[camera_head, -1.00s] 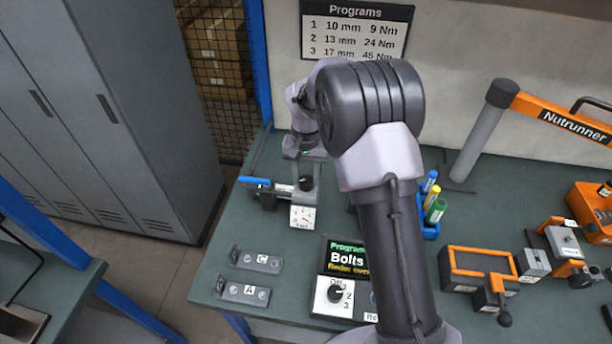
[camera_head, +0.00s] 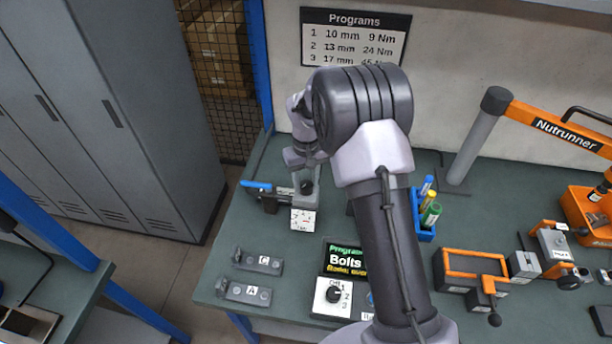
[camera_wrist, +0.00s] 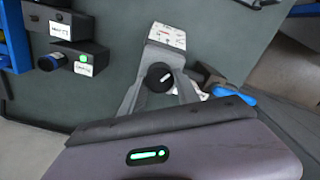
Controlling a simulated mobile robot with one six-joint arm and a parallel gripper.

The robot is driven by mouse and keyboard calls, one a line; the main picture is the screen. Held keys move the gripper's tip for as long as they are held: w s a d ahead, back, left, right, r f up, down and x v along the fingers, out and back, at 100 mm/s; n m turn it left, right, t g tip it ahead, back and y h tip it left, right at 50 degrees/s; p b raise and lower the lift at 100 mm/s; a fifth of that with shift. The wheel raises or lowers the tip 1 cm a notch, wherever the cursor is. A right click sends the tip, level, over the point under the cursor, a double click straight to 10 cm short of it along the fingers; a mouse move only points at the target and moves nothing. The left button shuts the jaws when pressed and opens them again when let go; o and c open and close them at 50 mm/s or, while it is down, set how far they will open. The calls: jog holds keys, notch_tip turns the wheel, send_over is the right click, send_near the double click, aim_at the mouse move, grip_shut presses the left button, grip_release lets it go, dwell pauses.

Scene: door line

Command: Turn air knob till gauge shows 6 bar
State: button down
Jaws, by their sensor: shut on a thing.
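The air knob (camera_wrist: 160,77) is black and round with a white mark, and shows in the middle of the wrist view. My gripper (camera_wrist: 157,85) is shut on it, with a grey finger on either side. In the head view the knob (camera_head: 307,187) is a small dark spot under my gripper (camera_head: 305,182). The gauge (camera_wrist: 167,36) has a white face and sits beside the knob. It also shows in the head view (camera_head: 303,219) with a short red needle. Its numbers are too small to read surely.
A blue-handled lever (camera_head: 256,185) lies left of the knob. Labelled blocks C (camera_head: 258,262) and A (camera_head: 244,291) and the program display box (camera_head: 343,258) stand nearer the front. A blue holder with markers (camera_head: 425,228) is right of my arm. Lockers (camera_head: 110,120) stand left.

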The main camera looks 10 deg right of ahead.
aim_at(306, 184)
jog(key=n+p, duration=0.2)
jog(key=n, duration=0.4)
jog(key=shift+p, duration=0.4)
jog(key=shift+n, duration=0.3)
jog(key=c, duration=0.9)
grip_release()
notch_tip(306, 184, up, 17)
jog(key=p, duration=0.4)
jog(key=shift+r, duration=0.2)
